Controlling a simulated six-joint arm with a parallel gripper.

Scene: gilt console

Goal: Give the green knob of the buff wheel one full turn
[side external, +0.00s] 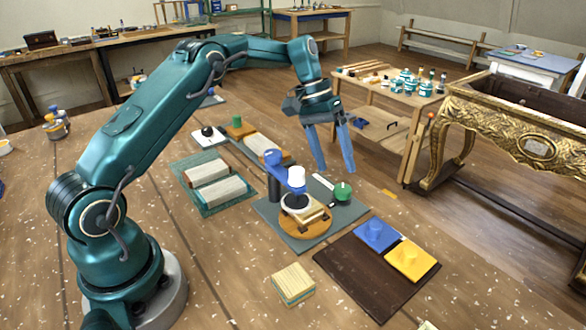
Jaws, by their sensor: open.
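The green knob (343,191) stands on the right side of a grey-green board (272,213), beside a round tan and white wheel-like assembly (305,224). I take this assembly for the buff wheel; how the knob joins it is not clear. A white cylinder (297,178) and a blue arm-like part sit on top of the assembly. My gripper (335,169) is open and points down, its two blue fingers spread, with nothing between them. In the picture its tips are just above the green knob, apart from it.
A green tray (210,208) with two pale blocks lies left. A gilt console (510,130) stands at right.

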